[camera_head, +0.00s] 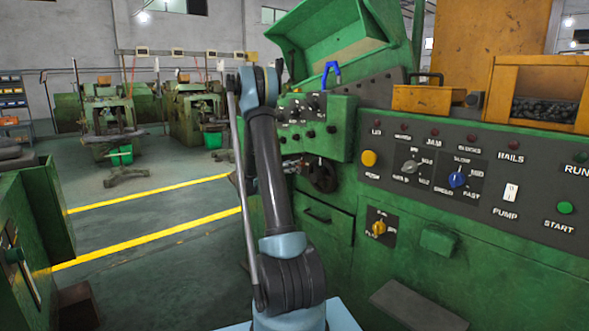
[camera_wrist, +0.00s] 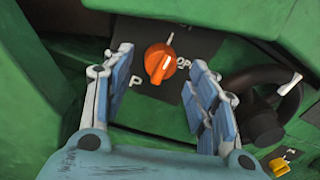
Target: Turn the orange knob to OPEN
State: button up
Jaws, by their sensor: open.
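The orange knob (camera_wrist: 159,64) sits on a dark label plate (camera_wrist: 192,42) on the green machine. It has a raised grip bar with a pale stripe, tilted up and right. The letters OP show right of it, a P lower left, and a white mark above. My gripper (camera_wrist: 161,58) is open, with one blue-padded finger left of the knob and the other right of it. No contact shows, and I cannot tell the remaining depth. In the head view the orange knob does not show; my arm covers part of the machine front.
A dark handwheel (camera_wrist: 265,108) with a white lever is just right of my right finger. A yellow knob (camera_wrist: 279,165) is at lower right, also in the head view (camera_head: 379,228). The control panel (camera_head: 480,180) extends right. Open floor (camera_head: 150,240) lies left.

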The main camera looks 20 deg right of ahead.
jog(key=shift+x, duration=1.35)
jog(key=c, duration=1.1)
jog(key=shift+o, duration=0.2)
